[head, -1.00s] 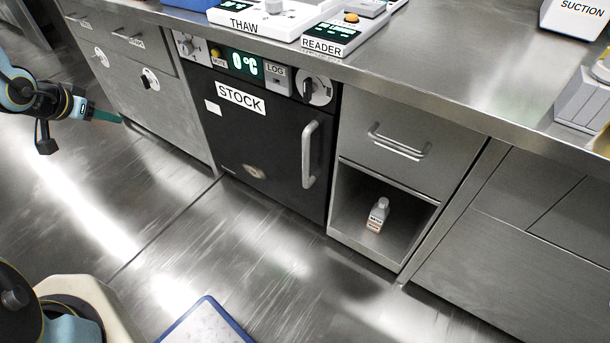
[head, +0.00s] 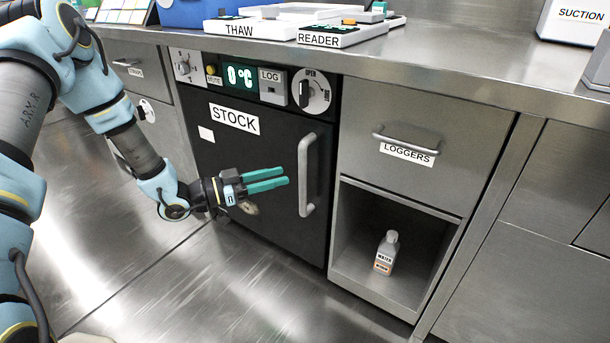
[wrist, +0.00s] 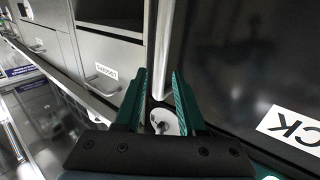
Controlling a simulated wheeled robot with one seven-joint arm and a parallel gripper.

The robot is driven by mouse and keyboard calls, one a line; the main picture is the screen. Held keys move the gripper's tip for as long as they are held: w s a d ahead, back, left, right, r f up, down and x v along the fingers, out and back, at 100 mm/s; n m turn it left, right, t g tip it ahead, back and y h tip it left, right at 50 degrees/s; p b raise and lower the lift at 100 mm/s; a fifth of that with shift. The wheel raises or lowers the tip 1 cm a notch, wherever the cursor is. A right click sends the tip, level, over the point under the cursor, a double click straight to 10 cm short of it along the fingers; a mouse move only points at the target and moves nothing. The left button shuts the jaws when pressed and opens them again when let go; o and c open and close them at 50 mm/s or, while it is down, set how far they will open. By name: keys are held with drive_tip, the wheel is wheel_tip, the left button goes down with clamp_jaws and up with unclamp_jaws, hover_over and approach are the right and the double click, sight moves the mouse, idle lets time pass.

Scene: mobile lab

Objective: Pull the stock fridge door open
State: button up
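The stock fridge (head: 250,150) is a black-fronted unit under the counter, and its door looks shut. Its upright grey bar handle (head: 306,175) is on the door's right side. A round dial marked OPEN (head: 312,92) sits above the handle. My gripper (head: 287,181) is in front of the door, just left of the handle, with its teal fingers apart and nothing held. In the wrist view, the handle (wrist: 168,45) runs ahead between the open fingers (wrist: 160,85). The STOCK label (wrist: 290,128) shows partly at right. I cannot tell whether the fingers touch the handle.
Right of the fridge are the LOGGERS drawer (head: 405,135) and an open cubby (head: 420,245) holding a small bottle (head: 387,252). The counter edge (head: 430,90) overhangs above, carrying the THAW (head: 250,28) and READER (head: 325,38) units. The floor (head: 200,290) before the fridge is clear.

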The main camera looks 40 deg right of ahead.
sight(303, 170)
drive_tip(key=b+x, duration=0.1)
drive_tip(key=x, duration=0.6)
drive_tip(key=shift+d, duration=0.25)
clamp_jaws()
drive_tip(key=shift+a, duration=0.1)
idle(1.0)
